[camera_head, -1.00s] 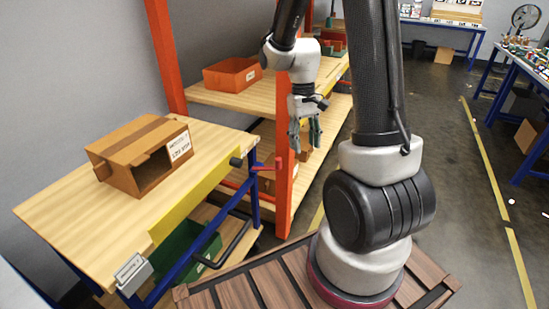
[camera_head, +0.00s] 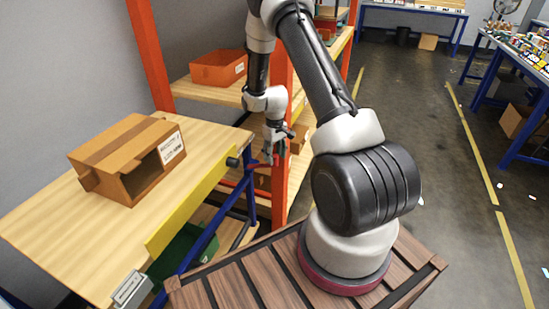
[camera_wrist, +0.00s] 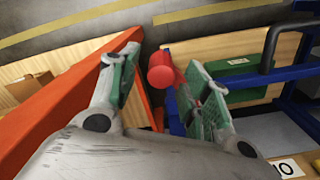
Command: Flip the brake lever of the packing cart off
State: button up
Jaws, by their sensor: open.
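The packing cart has a light wooden top (camera_head: 60,215), a blue frame and a yellow side strip. Its brake lever shows in the wrist view as a red rod with a round red knob (camera_wrist: 160,74). In the head view only a small red bit of it (camera_head: 254,162) shows at the cart's far right corner, beside my gripper. My gripper (camera_head: 274,151) is open and points down there. In the wrist view the knob appears between my two green-padded fingers (camera_wrist: 161,68), nearer the right one. I cannot tell whether a finger touches the lever.
An orange rack post (camera_head: 281,185) stands close beside my gripper; it also fills the left of the wrist view (camera_wrist: 50,115). A cardboard box (camera_head: 110,150) sits on the cart. A green bin (camera_head: 185,252) is below. An orange bin (camera_head: 218,68) is on the rack shelf.

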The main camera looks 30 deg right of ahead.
jog(key=shift+f, duration=0.9)
grip_shut()
